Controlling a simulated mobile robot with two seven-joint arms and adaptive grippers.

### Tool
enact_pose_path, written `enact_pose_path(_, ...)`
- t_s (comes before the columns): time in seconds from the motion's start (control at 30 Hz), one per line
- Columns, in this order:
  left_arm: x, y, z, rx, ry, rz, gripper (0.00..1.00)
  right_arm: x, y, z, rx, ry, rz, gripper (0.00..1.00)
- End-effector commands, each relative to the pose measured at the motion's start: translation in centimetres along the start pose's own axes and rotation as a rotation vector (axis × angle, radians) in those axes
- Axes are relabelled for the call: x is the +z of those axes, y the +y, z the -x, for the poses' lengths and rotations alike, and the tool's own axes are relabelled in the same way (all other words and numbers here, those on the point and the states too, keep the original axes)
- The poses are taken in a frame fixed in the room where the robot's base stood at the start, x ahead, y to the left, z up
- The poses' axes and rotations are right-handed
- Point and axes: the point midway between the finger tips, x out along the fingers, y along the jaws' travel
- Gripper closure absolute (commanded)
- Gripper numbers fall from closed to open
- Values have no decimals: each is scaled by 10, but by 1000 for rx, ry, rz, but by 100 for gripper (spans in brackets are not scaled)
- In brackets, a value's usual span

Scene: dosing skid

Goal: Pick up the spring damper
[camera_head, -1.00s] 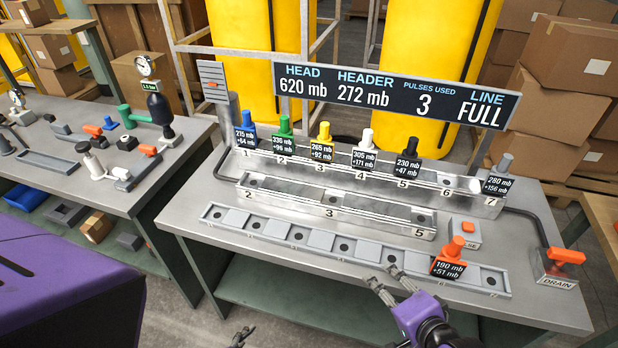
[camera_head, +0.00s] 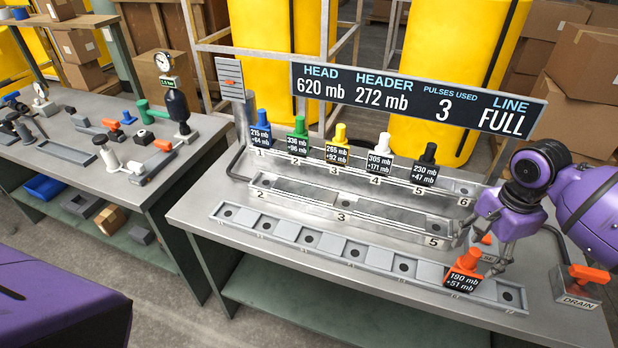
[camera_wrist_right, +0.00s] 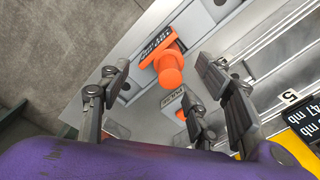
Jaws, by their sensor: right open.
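Several coloured capped parts with black label cards stand on the skid, and I cannot tell which is the spring damper. The orange part (camera_head: 468,261), labelled 190 mb, stands upright in the front grey rail (camera_head: 378,257). My right gripper (camera_head: 480,252) is open and empty, beside and just above the orange part. In the right wrist view the orange part (camera_wrist_right: 170,74) shows between the spread fingers (camera_wrist_right: 160,82), apart from them. Blue (camera_head: 262,117), green (camera_head: 299,126), yellow (camera_head: 340,133), white (camera_head: 384,144) and black (camera_head: 430,154) parts stand in the back rail. My left gripper is out of view.
My right arm hides the back rail's right end. A small orange button (camera_head: 487,239) sits close to the right gripper. An orange-handled drain valve (camera_head: 588,274) is at right. The display board (camera_head: 410,95) stands behind. The left bench (camera_head: 80,170) holds loose fittings.

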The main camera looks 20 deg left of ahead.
Motion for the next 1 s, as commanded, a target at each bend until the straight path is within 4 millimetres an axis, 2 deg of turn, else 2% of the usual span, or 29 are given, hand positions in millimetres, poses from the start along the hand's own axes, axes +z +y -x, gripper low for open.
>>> enact_pose_path(0.5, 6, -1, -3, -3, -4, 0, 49, 1, -2, -67, 7, 0, -1, 43)
enact_pose_path(0.63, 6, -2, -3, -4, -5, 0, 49, 1, -2, -76, 5, 1, 0, 43)
enact_pose_path(0.83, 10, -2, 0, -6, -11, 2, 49, 1, -2, -76, 3, 1, 0, 43)
enact_pose_path(0.87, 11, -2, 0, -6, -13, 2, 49, 1, -2, -76, 3, 1, 0, 44)
enact_pose_path(1.0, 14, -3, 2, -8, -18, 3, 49, 1, -2, -76, 3, 1, 0, 62)
